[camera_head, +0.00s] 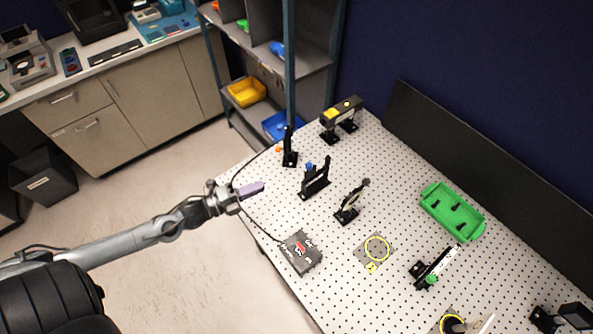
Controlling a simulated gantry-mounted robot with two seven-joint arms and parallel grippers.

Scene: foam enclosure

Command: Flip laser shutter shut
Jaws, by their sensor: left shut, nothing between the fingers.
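A black upright mount (290,148) with a small orange tip on its left side stands near the table's left edge, just in front of the laser; it looks like the laser shutter. I cannot tell its flap position at this size. The black laser (343,116) with yellow labels sits on short posts at the far corner. My left gripper (259,187) is shut and empty, its purple fingers pointing right, close to the table's left edge. It is below and left of the mount, apart from it. My right gripper is out of view.
On the perforated optical table (330,226) are a grey control box (301,252) with a cable, black optic mounts (315,180) (348,202), a yellow-ringed plate (376,250) and a green tray (453,211). A shelf rack (290,60) stands behind the far corner.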

